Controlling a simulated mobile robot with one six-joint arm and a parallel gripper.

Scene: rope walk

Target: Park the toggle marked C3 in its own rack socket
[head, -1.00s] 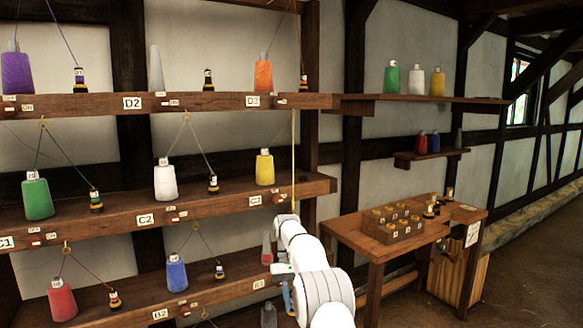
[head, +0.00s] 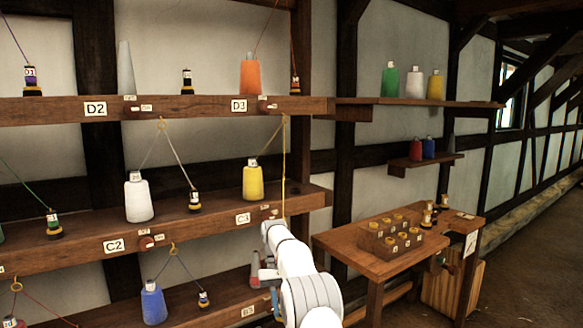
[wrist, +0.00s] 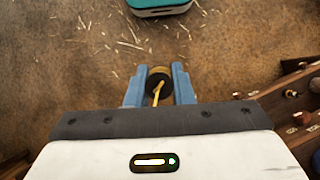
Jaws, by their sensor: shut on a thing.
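My gripper (wrist: 159,85) is shut on a small round toggle (wrist: 159,77) with a black top and a gold-yellow rim, seen in the wrist view. A yellow cord runs from it; its mark cannot be read. In the head view my arm hides the toggle and most of the gripper. The yellow cord (head: 284,165) hangs there from a ring down behind my arm, beside the yellow cone (head: 252,181) on the shelf labelled C3 (head: 243,218). A wooden rack block (head: 362,240) with several gold-rimmed sockets stands on the table at right, apart from my gripper.
The shelves at left hold cones and corded toggles, including a white cone (head: 138,197). Bare floor lies right of the table. A teal object (wrist: 158,7) shows in the wrist view.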

